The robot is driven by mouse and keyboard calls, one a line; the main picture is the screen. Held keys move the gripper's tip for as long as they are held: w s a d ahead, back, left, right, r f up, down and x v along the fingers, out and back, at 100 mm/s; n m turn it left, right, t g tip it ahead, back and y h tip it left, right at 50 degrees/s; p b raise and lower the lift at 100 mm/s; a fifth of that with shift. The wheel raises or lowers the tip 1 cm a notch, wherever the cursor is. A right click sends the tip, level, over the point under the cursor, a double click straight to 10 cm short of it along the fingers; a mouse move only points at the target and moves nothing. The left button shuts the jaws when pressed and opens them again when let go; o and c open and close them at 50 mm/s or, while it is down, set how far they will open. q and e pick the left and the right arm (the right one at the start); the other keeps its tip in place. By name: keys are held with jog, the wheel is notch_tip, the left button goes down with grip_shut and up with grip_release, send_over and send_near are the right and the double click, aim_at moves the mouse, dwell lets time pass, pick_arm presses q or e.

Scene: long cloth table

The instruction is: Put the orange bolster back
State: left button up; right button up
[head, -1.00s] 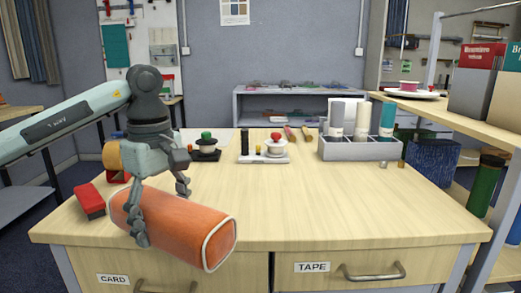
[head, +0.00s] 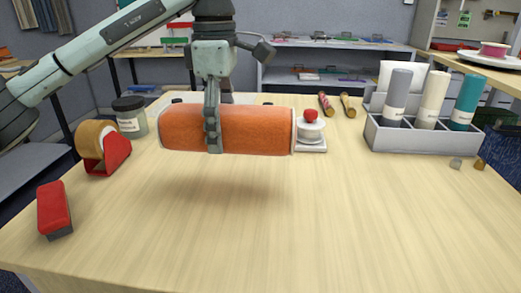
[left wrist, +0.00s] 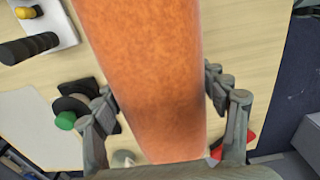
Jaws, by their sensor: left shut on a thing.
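The orange bolster (head: 255,130), a long roll with pale piping at its right end, is held level above the wooden table (head: 300,210), with its shadow on the top below it. My left gripper (head: 213,135) is shut around the bolster left of its middle, one finger showing across its near side. In the left wrist view the bolster (left wrist: 145,75) runs between the two fingers (left wrist: 160,115) of the left gripper. The bolster hides part of the things behind it. My right gripper is not in view.
A tape dispenser (head: 117,155), a jar (head: 130,118) and a red stapler (head: 53,208) stand at the left. A white stand with a red knob (head: 311,130) is beside the bolster's right end. A grey holder with bottles (head: 420,138) stands at the right. The table's front and middle are clear.

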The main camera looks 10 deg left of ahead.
pick_arm(q)
send_over(254, 171)
notch_tip(254, 171, down, 4)
jog(key=shift+f, duration=2)
jog(key=shift+f, duration=0.1)
jog(key=o, duration=1.4)
jog(key=shift+o, duration=0.2)
